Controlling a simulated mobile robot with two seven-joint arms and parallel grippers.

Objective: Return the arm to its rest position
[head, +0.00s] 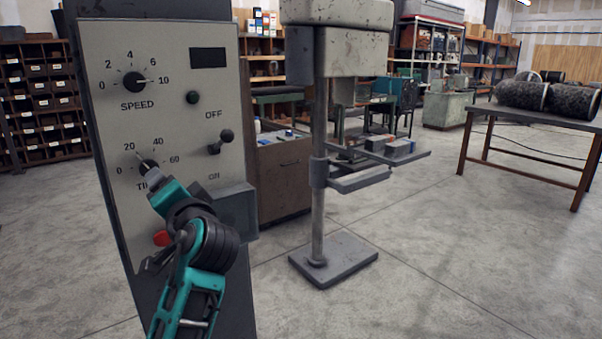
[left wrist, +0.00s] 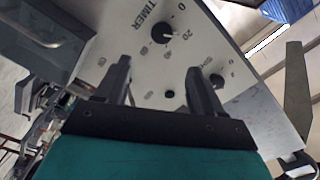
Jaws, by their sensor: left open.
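A grey control panel (head: 160,60) stands upright at the left in the head view. Its speed dial (head: 135,82) has its pointer near 10. Its timer dial (head: 148,167) is partly hidden by my left gripper (head: 154,179), and its pointer is near 20. A toggle lever (head: 221,141) sits between OFF and ON. In the left wrist view my left gripper (left wrist: 160,75) has its fingers spread apart with nothing between them. The timer dial (left wrist: 166,33) shows beyond and above the fingertips there. Whether a finger touches the panel is unclear. My right gripper is in neither view.
A red button (head: 162,238) shows beside my left arm, low on the panel. A drill press (head: 317,180) stands right of the panel. A table (head: 540,120) with dark rolls is at the far right. Shelves line the back, and floor in front is clear.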

